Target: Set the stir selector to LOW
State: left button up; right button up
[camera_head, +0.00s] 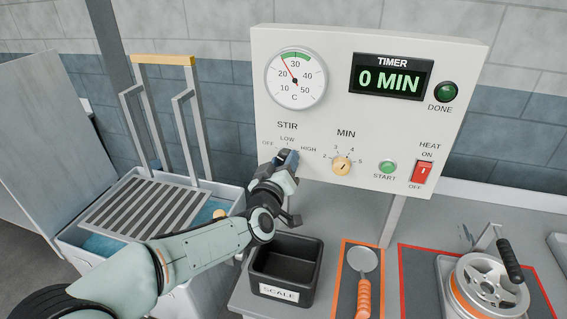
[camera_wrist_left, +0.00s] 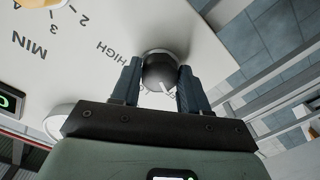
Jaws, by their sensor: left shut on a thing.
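The stir selector is a dark round knob (camera_wrist_left: 160,70) on the white control panel (camera_head: 330,60). In the wrist view it sits between the two blue fingers of my left gripper (camera_wrist_left: 158,76), which is shut on it. A white pointer line shows on the knob, but I cannot tell which label it points at. In the head view my left gripper (camera_head: 287,158) covers the knob, under the STIR labels OFF, LOW and HIGH. HIGH also shows in the wrist view, to the left of the knob. My right gripper is not in view.
The cream MIN knob (camera_head: 342,166), the green start button (camera_head: 387,167) and the red heat switch (camera_head: 422,173) are to the right. Below are a black scale tray (camera_head: 310,276), an orange-handled ladle (camera_head: 363,290) and a metal wheel (camera_head: 488,283). A basin with a grate (camera_head: 150,215) stands left.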

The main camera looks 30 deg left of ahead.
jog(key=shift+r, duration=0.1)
pick_arm(q)
jog(key=m+p, duration=0.2)
jog(key=m, duration=0.4)
jog(key=m+p, duration=0.1)
jog(key=m, duration=0.5)
jog(key=shift+a+m+p, duration=0.15)
jog(key=shift+m+p, duration=0.15)
jog(key=shift+m, duration=0.1)
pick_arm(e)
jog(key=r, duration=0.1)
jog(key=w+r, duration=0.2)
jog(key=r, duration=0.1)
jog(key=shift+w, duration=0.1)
pick_arm(q)
jog(key=o, duration=1)
jog(key=shift+o, duration=0.2)
jog(key=shift+s, duration=0.15)
